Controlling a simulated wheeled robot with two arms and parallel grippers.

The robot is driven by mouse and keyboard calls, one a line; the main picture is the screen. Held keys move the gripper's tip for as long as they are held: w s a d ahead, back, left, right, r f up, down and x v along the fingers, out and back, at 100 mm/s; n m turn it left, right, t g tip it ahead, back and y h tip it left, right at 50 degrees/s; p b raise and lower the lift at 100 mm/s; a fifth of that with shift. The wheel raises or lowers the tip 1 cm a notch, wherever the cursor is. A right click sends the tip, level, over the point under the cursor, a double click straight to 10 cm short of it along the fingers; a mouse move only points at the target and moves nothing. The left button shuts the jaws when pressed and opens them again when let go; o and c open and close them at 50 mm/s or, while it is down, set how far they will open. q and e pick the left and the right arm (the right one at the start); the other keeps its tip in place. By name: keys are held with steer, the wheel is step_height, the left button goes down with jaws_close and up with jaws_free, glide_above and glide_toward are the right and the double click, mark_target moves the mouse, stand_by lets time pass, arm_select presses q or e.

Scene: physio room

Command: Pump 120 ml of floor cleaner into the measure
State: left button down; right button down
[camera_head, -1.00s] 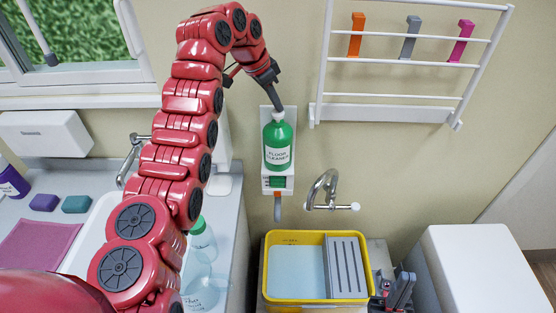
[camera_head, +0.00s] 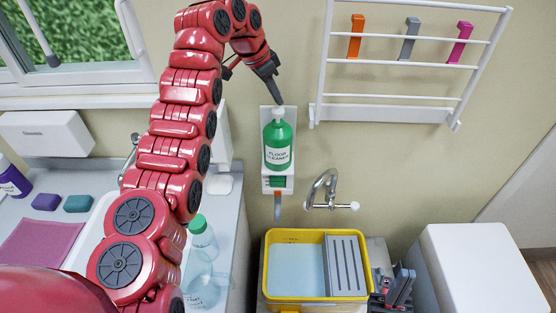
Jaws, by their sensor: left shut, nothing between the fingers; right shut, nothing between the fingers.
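My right gripper (camera_head: 404,284) is low at the right, beside the yellow tub, shut and empty, partly cut by the frame edge.
A yellow tub (camera_head: 277,238) with pale liquid and a grey ribbed insert sits below a wall tap (camera_head: 326,190). A white block (camera_head: 475,262) is at the right. A white rack (camera_head: 390,61) hangs above. Sponges (camera_head: 77,204) and a purple cloth lie on the left counter.

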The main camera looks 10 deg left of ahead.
arm_select(q)
step_height(320, 180, up, 6)
steer(key=p, duration=0.3)
steer(key=shift+p, duration=0.3)
